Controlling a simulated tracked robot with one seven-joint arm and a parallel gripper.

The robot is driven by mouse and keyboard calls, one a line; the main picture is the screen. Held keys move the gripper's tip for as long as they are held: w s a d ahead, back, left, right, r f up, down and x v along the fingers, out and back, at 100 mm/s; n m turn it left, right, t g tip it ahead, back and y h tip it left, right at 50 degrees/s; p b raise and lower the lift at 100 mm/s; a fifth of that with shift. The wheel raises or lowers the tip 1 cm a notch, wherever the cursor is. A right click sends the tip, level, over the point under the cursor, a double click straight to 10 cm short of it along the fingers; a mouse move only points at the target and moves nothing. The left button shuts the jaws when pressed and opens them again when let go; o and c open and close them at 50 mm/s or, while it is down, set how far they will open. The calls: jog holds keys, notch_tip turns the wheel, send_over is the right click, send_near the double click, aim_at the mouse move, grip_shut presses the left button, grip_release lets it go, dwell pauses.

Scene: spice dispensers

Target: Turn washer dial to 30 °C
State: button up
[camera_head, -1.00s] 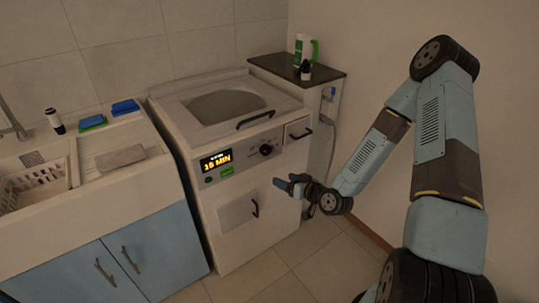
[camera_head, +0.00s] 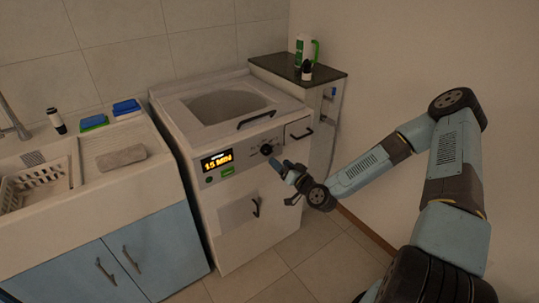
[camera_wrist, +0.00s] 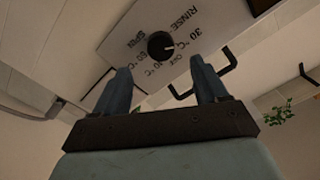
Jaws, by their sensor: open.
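The washer (camera_head: 240,215) stands in the middle of the head view, its front panel facing me. Its dial (camera_head: 266,149) is a round black knob right of the lit display (camera_head: 217,161), which reads 15 MIN. In the wrist view the dial (camera_wrist: 160,45) is ringed by printed labels, including RINSE, SPIN, 30 °C and OFF. A small pale mark shows on the knob's right side; its exact setting is hard to tell. My gripper (camera_head: 280,183) is open and empty, just below and right of the dial. In the wrist view the dial lies between and beyond my fingertips (camera_wrist: 160,70), apart from them.
A dark-topped side cabinet (camera_head: 290,70) holds bottles. A sink counter (camera_head: 90,215) is on the left. Floor in front is clear.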

aim_at(268, 152)
jog(key=x, duration=0.8)
jog(key=c, duration=1.1)
jog(key=shift+o, duration=0.2)
